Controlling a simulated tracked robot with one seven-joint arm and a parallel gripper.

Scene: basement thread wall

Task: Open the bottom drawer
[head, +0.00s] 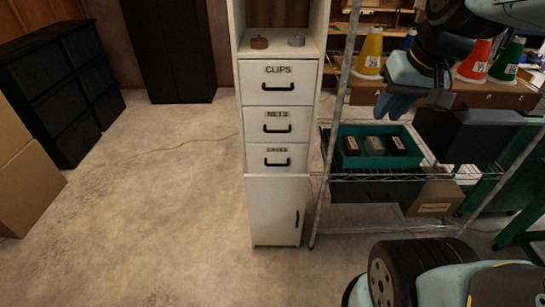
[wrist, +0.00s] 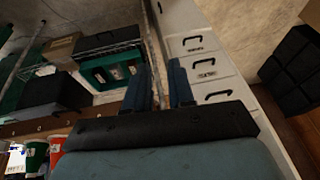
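The white drawer unit (head: 250,120) stands in the middle of the head view, with three labelled drawers stacked above a door. The bottom drawer (head: 258,160) is the third one down, closed, with a dark bar handle (head: 277,163). Its label is too blurred to read surely. In the wrist view the unit appears turned over, and the bottom drawer (wrist: 180,46) is the farthest of the three. My gripper (head: 393,108) hangs to the right of the unit, in front of the wire shelf, apart from the handle. Its two blue fingers (wrist: 164,80) are spread with nothing between them.
A wire shelf (head: 350,178) with a green bin (head: 376,162) and boxes stands close on the unit's right. The cabinet door (head: 272,210) below has an upright handle. Cones (head: 370,52) stand behind. Black drawers (head: 60,85) and a cardboard box (head: 25,175) stand left. Floor between is clear.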

